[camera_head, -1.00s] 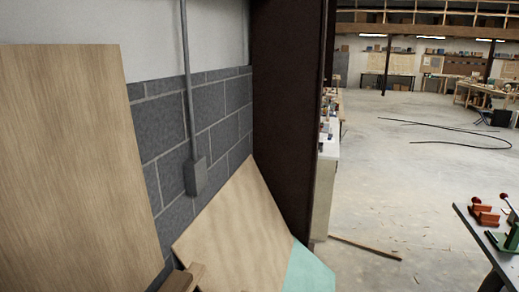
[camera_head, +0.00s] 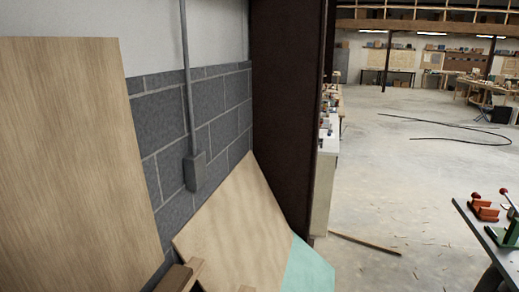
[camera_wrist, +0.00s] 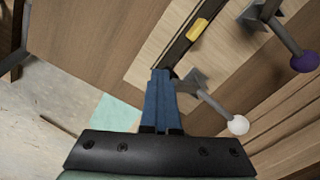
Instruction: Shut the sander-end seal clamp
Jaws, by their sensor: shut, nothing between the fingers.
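In the wrist view my gripper (camera_wrist: 160,75) shows as two blue fingers pressed together, empty. Just right of the fingertips is a grey lever clamp with a white ball knob (camera_wrist: 238,125); its lever slants down to the right. I cannot tell whether the fingers touch it. A second grey lever clamp with a purple ball knob (camera_wrist: 304,62) is at the upper right. No label shows which clamp is at the sander end. My gripper is not in the head view.
A yellow block (camera_wrist: 198,30) lies on a dark strip beside the clamps. In the head view a plywood sheet (camera_head: 75,150) and a tilted board (camera_head: 235,225) stand by the block wall. A bench with an orange clamp (camera_head: 486,210) and a green clamp (camera_head: 505,236) is at right.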

